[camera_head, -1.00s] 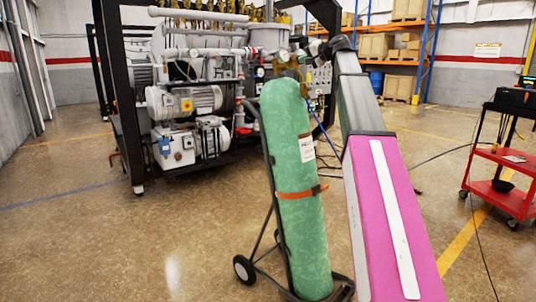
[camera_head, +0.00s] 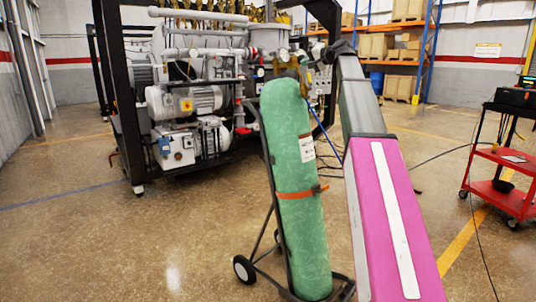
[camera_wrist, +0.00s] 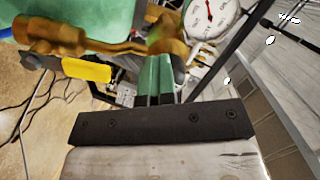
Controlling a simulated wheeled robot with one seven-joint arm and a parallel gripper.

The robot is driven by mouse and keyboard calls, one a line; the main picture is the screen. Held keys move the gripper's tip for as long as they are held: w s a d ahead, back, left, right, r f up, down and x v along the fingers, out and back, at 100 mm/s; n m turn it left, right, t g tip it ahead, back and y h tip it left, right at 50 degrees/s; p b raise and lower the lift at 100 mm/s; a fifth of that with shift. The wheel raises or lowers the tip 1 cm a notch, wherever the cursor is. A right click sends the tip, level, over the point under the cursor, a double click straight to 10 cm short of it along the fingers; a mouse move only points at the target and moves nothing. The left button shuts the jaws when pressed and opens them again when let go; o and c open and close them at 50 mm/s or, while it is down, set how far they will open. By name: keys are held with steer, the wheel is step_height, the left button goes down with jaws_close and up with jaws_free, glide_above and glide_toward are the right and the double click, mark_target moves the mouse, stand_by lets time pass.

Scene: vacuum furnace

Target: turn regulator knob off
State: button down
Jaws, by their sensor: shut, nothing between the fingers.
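The green gas cylinder (camera_head: 297,200) stands upright, strapped to a wheeled cart. Brass regulator parts (camera_head: 287,66) sit at its top, small in the head view. In the wrist view the brass fitting (camera_wrist: 62,36) lies at the upper left beside the green cylinder top (camera_wrist: 98,20). A white round pressure gauge (camera_wrist: 208,16) with a red mark is at the top. My gripper (camera_wrist: 157,60) is shut and empty, its two greenish fingers side by side. Its tips are close to the brass parts; whether they touch is unclear. I cannot clearly make out the regulator knob.
A yellow tag (camera_wrist: 86,70) hangs by the fitting. The cart's dark frame (camera_head: 276,200) stands left of the cylinder. Behind is the furnace machinery (camera_head: 190,100) with pumps and pipes. A red trolley (camera_head: 500,185) is at the right. The floor at the left is clear.

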steer(key=shift+w+a+f, duration=0.2)
steer(key=shift+a+f, duration=0.05)
steer(key=shift+f, duration=0.45)
steer(key=v, duration=0.6)
steer(key=shift+s, duration=0.15)
steer(key=w+a, duration=0.3)
steer(key=a, duration=0.1)
steer(key=shift+w+a+r, duration=0.2)
steer(key=shift+w+a, duration=0.15)
steer(key=shift+a, duration=0.05)
stand_by(0.5)
steer(key=shift+w+a, duration=0.15)
steer(key=shift+w, duration=0.15)
stand_by(0.4)
